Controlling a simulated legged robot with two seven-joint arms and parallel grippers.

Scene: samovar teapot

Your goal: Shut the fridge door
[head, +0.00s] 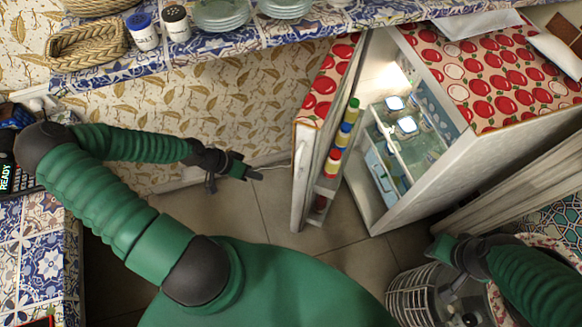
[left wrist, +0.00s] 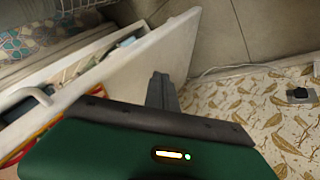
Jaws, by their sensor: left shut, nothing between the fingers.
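The fridge (head: 440,160) stands at the right in the head view, with red apple-like prints on its top. Its door (head: 303,175) stands open, swung out to the left, and bottles sit in the door shelves. In the left wrist view the door (left wrist: 145,58) is a white panel, with a looped white piece (left wrist: 27,101) at the left. My left gripper (head: 250,172) is shut and empty, left of the door's outer face and apart from it in the head view. It also shows in the left wrist view (left wrist: 162,88). My right gripper (head: 440,248) is low at the right, its fingers unclear.
A tiled shelf (head: 270,35) with plates, shakers and baskets runs along the back. A round wire-caged object (head: 410,292) stands below my right gripper. A tiled counter (head: 40,250) is at the left. Bare floor (head: 275,215) lies between my left gripper and the door.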

